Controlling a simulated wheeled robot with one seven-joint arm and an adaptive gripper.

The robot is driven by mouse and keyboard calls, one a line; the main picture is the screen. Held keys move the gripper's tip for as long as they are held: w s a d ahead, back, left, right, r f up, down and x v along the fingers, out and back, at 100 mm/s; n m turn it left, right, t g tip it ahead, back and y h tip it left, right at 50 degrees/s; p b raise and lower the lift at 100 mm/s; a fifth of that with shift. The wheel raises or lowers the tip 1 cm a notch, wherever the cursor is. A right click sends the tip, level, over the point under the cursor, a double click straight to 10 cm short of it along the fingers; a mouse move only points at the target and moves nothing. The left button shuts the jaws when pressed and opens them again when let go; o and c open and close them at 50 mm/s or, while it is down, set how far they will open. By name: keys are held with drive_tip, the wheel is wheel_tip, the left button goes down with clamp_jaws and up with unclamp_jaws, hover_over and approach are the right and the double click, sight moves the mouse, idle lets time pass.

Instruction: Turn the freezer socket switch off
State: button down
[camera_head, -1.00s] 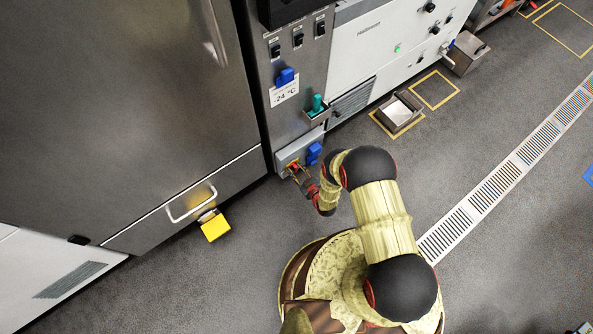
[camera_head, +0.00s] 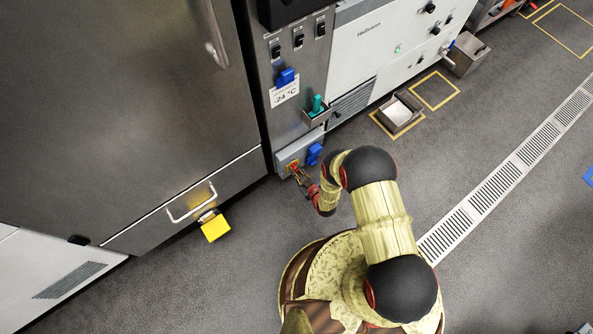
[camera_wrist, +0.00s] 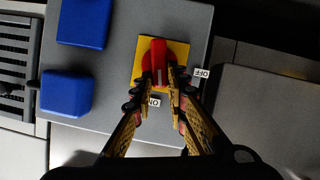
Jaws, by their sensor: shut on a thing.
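The freezer socket switch is a red rotary knob (camera_wrist: 158,55) on a yellow square plate (camera_wrist: 178,52), set in a grey socket box (camera_wrist: 115,90). An ON label (camera_wrist: 155,101) sits below the plate and an OFF label (camera_wrist: 201,73) sits to its right in the wrist view. A pale mark on the knob points down toward ON. My gripper (camera_wrist: 162,77) is shut on the knob, one finger on each side. In the head view the socket box (camera_head: 285,156) is low on the steel panel, with my gripper (camera_head: 297,172) against its front; the knob is small there.
Blue socket covers (camera_wrist: 66,93) sit left of the switch in the wrist view; one shows in the head view (camera_head: 314,153). A large steel freezer (camera_head: 120,110) stands left. A yellow pedal (camera_head: 215,228) is near the floor. Floor around my base is clear.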

drive_tip(key=shift+s+f, duration=0.1)
drive_tip(key=shift+s, duration=0.05)
drive_tip(key=shift+s+a+f+n+t+h, duration=0.25)
drive_tip(key=shift+f+n+t+h, duration=0.5)
drive_tip(key=shift+n, duration=1.2)
drive_tip(key=shift+s+a+f+n+t+h, duration=0.25)
drive_tip(key=shift+n+t, duration=0.85)
drive_tip(key=shift+n, duration=0.8)
drive_tip(key=shift+s+a+f+n+t+h, duration=0.2)
drive_tip(key=shift+f+n+t+h, duration=0.55)
drive_tip(key=shift+n, duration=1.2)
drive_tip(key=shift+w+r+t, duration=0.1)
drive_tip(key=shift+r+t, duration=0.2)
drive_tip(key=shift+r, duration=0.05)
drive_tip(key=c, duration=1.8)
unclamp_jaws()
drive_tip(key=shift+w+a+r+y, duration=0.1)
drive_tip(key=shift+y, duration=0.25)
drive_tip(key=shift+o, duration=0.2)
drive_tip(key=shift+r, duration=0.1)
